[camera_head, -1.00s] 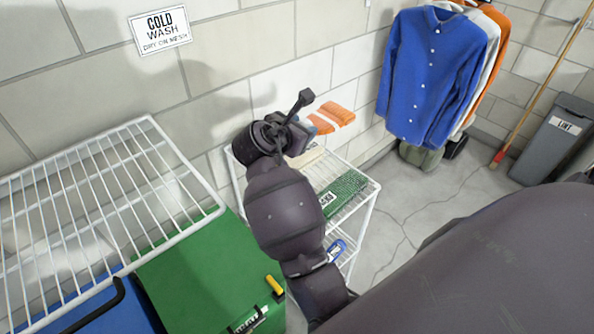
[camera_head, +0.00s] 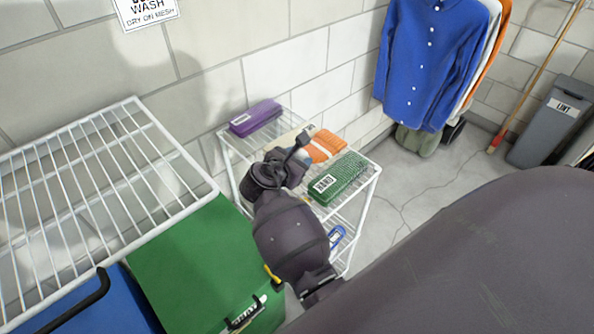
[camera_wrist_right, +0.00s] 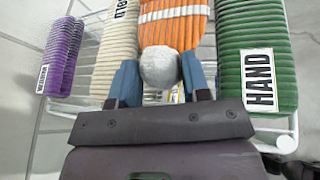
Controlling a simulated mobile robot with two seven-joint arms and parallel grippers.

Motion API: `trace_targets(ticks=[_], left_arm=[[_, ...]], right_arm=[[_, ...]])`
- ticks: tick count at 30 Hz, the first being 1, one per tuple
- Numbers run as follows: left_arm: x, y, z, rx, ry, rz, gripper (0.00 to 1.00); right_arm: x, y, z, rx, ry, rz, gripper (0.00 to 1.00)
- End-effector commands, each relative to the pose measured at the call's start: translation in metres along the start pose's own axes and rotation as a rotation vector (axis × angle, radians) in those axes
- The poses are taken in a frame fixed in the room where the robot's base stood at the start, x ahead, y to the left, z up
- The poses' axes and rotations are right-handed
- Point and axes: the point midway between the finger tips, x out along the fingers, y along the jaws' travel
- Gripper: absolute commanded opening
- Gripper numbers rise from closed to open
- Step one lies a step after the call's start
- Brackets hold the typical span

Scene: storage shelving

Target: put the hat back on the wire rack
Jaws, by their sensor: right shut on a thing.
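The hat (camera_wrist_right: 173,30) is orange and ribbed, with a pale stripe and a grey pompom, in the right wrist view. My right gripper (camera_wrist_right: 160,78) has its blue fingers shut on either side of the pompom. In the head view the hat (camera_head: 326,146) is over the top shelf of the small white wire rack (camera_head: 372,172), between a cream knit and a green knit. Whether it rests on the wires I cannot tell. My right wrist hides part of the rack and the fingertips. My left gripper is not in view.
A purple knit (camera_head: 255,117), a cream knit (camera_wrist_right: 117,50) and a green knit (camera_head: 341,178) lie on the rack. A larger wire shelf (camera_head: 150,110), a green bin (camera_head: 190,255) and a blue bin (camera_head: 110,305) are at left. Shirts (camera_head: 428,60) hang behind right.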

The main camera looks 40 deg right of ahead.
Motion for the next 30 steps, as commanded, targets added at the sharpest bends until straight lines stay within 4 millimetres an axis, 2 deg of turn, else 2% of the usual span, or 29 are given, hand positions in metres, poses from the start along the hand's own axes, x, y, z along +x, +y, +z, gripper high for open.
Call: trace_targets(ticks=[9,22,23,27,30], left_arm=[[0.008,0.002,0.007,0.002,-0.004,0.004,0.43],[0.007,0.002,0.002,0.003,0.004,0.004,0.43],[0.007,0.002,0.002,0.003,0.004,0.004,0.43],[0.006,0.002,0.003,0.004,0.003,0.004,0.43],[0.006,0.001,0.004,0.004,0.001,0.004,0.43]], right_arm=[[0.015,-0.008,-0.036,-0.005,0.001,-0.002,0.19],[0.016,-0.008,-0.04,-0.001,0.0,0.0,0.19],[0.016,-0.008,-0.039,-0.001,0.0,0.0,0.48],[0.016,-0.008,-0.039,-0.001,0.001,0.0,0.69],[0.016,-0.008,-0.039,0.0,0.001,0.0,0.69]])
